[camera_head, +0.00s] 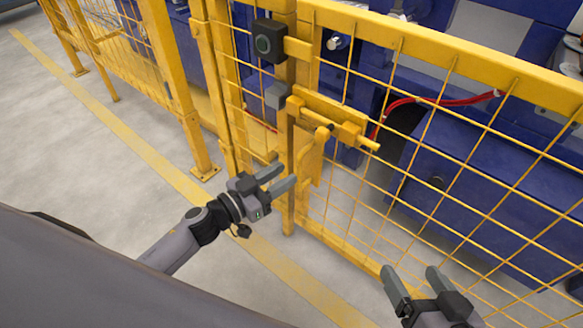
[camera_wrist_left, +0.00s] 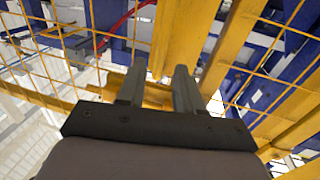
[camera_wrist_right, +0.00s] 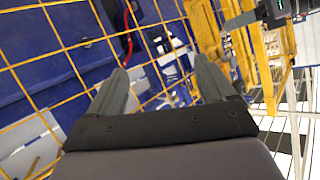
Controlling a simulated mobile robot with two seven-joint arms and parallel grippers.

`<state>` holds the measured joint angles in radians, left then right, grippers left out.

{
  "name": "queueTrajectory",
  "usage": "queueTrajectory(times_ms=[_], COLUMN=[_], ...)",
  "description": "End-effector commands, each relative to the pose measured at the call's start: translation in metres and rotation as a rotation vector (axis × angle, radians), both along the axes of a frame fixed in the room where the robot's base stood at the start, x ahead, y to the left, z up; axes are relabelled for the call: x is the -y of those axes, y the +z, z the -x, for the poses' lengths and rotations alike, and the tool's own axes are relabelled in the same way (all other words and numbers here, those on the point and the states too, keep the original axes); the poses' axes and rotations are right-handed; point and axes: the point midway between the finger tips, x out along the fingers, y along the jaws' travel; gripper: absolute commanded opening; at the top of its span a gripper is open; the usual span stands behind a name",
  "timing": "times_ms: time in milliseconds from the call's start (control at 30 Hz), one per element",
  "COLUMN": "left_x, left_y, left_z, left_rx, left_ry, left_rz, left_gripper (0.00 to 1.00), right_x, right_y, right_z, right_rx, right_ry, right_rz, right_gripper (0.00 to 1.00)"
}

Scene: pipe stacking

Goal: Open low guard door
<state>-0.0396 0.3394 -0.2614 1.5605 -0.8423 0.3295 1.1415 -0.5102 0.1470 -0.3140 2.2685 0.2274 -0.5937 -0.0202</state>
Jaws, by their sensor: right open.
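The low guard door (camera_head: 430,160) is a yellow frame with wire mesh, standing closed against the yellow post (camera_head: 286,160) in the head view.
A black box with a round button (camera_head: 268,42) is mounted on the post above the latch. Blue machinery (camera_head: 480,190) and red cables (camera_head: 430,101) lie behind the mesh. More yellow fence (camera_head: 130,45) runs left. The grey floor (camera_head: 90,130) with a yellow line is clear.

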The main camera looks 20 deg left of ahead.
Motion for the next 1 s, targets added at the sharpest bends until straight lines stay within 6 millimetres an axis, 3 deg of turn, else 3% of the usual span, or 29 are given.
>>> queueTrajectory(times_ms=[400, 767, 800, 900, 1000], left_x=[0.027, 0.029, 0.029, 0.029, 0.029], left_y=[-0.001, 0.000, 0.000, 0.000, 0.000], left_z=[-0.044, -0.048, -0.048, -0.048, -0.048], left_rx=[0.001, -0.001, -0.001, -0.001, -0.001], left_ry=[0.001, 0.002, 0.002, 0.002, 0.002], left_rz=[-0.001, -0.001, -0.001, -0.001, -0.001], left_gripper=[0.35, 0.35, 0.32, 0.00, 0.00], right_x=[-0.011, -0.013, -0.013, -0.013, -0.013], right_y=[-0.004, -0.003, -0.003, -0.003, -0.003], right_z=[-0.003, -0.003, -0.003, -0.003, -0.003], right_rx=[-0.003, -0.006, -0.005, -0.005, -0.005], right_ry=[0.022, 0.024, 0.025, 0.025, 0.025], right_rz=[-0.070, -0.080, -0.080, -0.080, -0.080], right_gripper=[0.83, 0.83, 0.83, 0.83, 0.83])
